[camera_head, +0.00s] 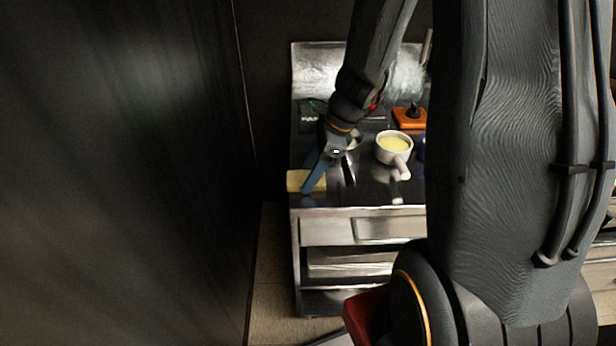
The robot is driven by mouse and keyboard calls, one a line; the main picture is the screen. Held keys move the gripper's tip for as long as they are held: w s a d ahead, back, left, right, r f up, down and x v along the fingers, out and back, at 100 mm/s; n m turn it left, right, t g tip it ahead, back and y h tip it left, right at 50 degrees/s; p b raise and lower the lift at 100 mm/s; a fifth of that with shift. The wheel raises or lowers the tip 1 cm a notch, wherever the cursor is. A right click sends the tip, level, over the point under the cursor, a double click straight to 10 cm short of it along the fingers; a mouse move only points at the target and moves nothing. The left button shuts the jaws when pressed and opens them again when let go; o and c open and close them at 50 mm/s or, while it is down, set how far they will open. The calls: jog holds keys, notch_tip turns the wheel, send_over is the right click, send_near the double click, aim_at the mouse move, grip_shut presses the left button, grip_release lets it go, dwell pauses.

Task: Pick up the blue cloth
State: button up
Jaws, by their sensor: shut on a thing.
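The blue cloth (314,172) shows as a narrow, slanting blue strip at the front left of the dark worktop. My gripper (335,158) reaches down from above and is shut on the cloth's upper end. The cloth hangs down and to the left from the jaws. Its lower end overlaps a pale yellow flat thing in the picture; I cannot tell whether it touches it or the worktop. The fingers are small and partly dark against the worktop.
The pale yellow flat thing (294,181) lies at the worktop's front left corner. A white handled cup (382,152) with yellow contents stands right of my gripper. An orange block with a black top (405,125) is behind it. My arm hides the right side.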

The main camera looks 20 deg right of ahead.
notch_tip(320, 180, up, 10)
jog(key=shift+r+b, duration=0.15)
jog(key=shift+b, duration=0.2)
jog(key=o, duration=0.5)
jog(key=shift+c, duration=1.6)
